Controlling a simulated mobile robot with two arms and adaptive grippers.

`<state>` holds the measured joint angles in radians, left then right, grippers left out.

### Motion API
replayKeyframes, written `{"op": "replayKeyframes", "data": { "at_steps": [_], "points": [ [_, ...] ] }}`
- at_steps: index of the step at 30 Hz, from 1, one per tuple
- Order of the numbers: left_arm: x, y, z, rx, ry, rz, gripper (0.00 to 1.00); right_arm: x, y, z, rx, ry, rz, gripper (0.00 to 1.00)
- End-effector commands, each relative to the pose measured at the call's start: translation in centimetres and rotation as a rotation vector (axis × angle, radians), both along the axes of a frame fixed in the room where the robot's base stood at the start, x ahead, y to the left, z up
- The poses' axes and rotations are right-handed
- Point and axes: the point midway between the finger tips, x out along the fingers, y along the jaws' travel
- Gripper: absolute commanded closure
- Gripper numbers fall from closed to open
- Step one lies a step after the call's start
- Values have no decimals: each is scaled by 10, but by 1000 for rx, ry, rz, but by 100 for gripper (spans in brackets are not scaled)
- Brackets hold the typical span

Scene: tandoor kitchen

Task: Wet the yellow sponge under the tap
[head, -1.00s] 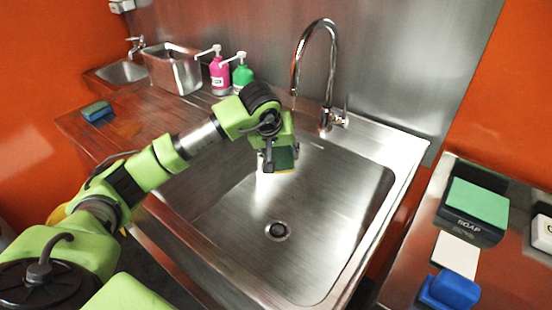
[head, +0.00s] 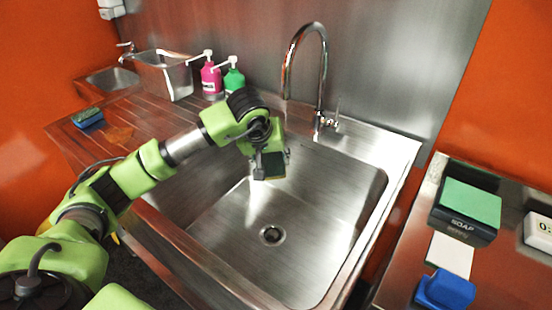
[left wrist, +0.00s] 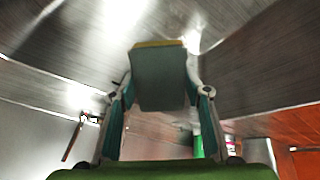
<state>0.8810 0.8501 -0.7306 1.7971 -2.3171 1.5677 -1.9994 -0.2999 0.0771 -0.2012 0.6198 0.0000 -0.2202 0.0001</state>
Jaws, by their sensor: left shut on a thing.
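My left gripper (head: 262,165) is over the back part of the steel sink basin (head: 310,245). It is shut on the sponge (head: 274,166), which shows a dark green face. In the left wrist view the sponge (left wrist: 160,80) sits between the two fingers, with a yellow strip along its top edge. The chrome tap (head: 323,75) arches up behind the sink. Its spout end is above and slightly right of the sponge in the head view. I see no clear water stream. My right gripper is not in view.
A pink bottle (head: 211,78) and a green bottle (head: 233,80) stand behind my left arm. A blue-and-green sponge (head: 88,117) lies on the left drainboard. The front basin is clear.

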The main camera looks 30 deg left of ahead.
Motion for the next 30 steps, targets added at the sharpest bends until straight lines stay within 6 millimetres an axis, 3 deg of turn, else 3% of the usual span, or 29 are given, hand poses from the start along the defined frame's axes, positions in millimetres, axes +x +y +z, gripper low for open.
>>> {"op": "replayKeyframes", "data": {
  "at_steps": [21, 30],
  "points": [
    [-57, 2, -1, 1, 1, -1, 73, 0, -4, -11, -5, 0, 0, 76],
    [-63, 2, 0, 0, 2, 0, 73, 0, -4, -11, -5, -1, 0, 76]
  ]
}}
